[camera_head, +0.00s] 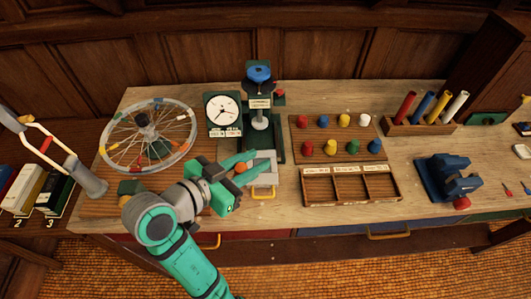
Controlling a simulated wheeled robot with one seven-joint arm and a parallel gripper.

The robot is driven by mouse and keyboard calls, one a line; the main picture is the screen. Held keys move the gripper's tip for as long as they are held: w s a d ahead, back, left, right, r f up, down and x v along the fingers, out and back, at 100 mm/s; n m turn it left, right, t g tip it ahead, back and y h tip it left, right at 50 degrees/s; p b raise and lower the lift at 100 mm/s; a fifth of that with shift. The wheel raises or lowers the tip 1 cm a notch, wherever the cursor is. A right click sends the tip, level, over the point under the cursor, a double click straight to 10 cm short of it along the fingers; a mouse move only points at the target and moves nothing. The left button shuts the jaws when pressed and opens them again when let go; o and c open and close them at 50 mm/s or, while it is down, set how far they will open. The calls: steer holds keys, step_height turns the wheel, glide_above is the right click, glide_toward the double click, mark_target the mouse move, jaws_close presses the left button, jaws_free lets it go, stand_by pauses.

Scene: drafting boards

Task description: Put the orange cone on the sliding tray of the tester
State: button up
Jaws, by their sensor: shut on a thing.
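The orange cone (240,168) shows as a small rounded orange shape between the fingers of my gripper (244,168). My gripper is shut on it, and the fingers hide part of it. The tester (259,105) stands behind, with a blue top, a dark upright frame and a pale vertical column. Its sliding tray (265,165) is a light grey plate with a yellow handle, at the front of the tester. My gripper and the cone are at the tray's left edge in the picture. I cannot tell their height above it.
A white dial gauge (221,109) stands left of the tester. A spoked wheel (148,135) lies at the left. A peg board (336,138) with several coloured pegs and a compartment tray (350,184) are at the right. A blue vise (447,178) stands farther right.

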mark_target(270, 154)
steer(key=w+d+f, duration=0.1)
steer(key=w+f, duration=0.1)
steer(key=w, duration=0.1)
steer(key=w+d+f, duration=0.2)
steer(key=w+f, duration=0.1)
steer(key=w, duration=0.1)
steer(key=w+d+f, duration=0.1)
steer(key=w+f, duration=0.1)
steer(key=w, duration=0.1)
steer(key=shift+w+d+f, duration=0.15)
steer(key=shift+w+f, duration=0.05)
steer(key=shift+f, duration=0.2)
steer(key=shift+w+d+f, duration=0.2)
steer(key=shift+w+f, duration=0.3)
steer(key=shift+f, duration=0.1)
steer(key=shift+w+f, duration=0.2)
steer(key=shift+f, duration=1.55)
steer(key=o, duration=1.1)
steer(key=shift+s+d+f, duration=0.1)
steer(key=shift+d, duration=0.05)
steer(key=shift+c, duration=0.2)
